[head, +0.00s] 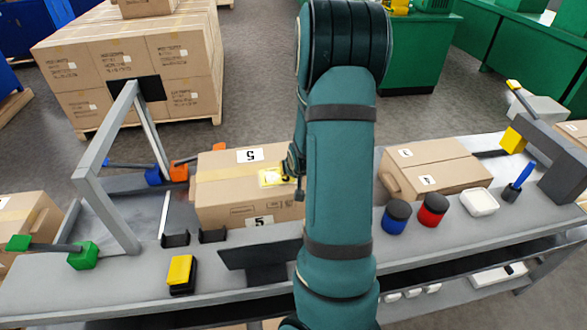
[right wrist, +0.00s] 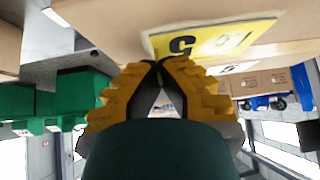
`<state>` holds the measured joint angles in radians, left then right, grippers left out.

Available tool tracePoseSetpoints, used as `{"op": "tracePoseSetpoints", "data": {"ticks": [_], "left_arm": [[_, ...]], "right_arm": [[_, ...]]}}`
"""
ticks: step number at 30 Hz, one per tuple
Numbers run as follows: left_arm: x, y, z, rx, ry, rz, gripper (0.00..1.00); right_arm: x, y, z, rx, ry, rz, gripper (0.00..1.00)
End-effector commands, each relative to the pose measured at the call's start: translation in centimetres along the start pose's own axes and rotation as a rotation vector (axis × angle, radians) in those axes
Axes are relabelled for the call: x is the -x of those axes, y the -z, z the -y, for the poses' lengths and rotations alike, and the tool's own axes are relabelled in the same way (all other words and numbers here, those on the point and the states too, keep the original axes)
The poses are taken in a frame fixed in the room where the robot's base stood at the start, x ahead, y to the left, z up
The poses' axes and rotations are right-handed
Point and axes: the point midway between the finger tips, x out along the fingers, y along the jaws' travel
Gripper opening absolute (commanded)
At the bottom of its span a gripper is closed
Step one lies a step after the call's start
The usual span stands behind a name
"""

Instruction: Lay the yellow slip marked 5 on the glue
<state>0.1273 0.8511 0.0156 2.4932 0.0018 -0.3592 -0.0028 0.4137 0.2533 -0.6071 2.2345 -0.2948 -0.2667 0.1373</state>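The yellow slip marked 5 (head: 271,178) shows at the top of a cardboard box (head: 225,205), beside my right gripper (head: 292,165). In the right wrist view the slip (right wrist: 210,42) extends from the fingertips, nearly parallel to the box face. My right gripper (right wrist: 157,66) has its yellow fingertips together at the slip's edge, seemingly pinching it. I cannot tell whether the slip touches the box. I cannot make out the glue. My right arm hides the box's right end. My left gripper is not in view.
White labels marked 5 (head: 249,155) are on the box. A grey frame (head: 90,180) stands left of it. A box marked 4 (head: 435,168), blue jar (head: 396,218), red jar (head: 433,208) and white dish (head: 478,201) stand right. A yellow-topped block (head: 180,272) is in front.

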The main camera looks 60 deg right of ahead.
Motion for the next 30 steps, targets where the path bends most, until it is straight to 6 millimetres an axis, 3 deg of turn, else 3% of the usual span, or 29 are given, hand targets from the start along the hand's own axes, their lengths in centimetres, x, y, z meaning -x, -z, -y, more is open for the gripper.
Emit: {"op": "tracePoseSetpoints", "data": {"ticks": [12, 15, 16, 30], "left_arm": [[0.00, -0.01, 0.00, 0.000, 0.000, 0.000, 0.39], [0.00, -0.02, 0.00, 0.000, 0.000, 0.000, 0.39], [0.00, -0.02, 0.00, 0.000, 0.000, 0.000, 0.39], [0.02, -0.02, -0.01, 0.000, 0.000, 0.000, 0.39]], "right_arm": [[0.00, 0.00, 0.01, 0.000, 0.000, 0.000, 0.00], [0.00, 0.00, 0.01, 0.000, 0.000, 0.000, 0.36], [0.00, 0.00, 0.01, 0.000, 0.000, 0.000, 0.39], [0.04, 0.03, 0.01, 0.000, 0.000, 0.000, 0.39]]}}
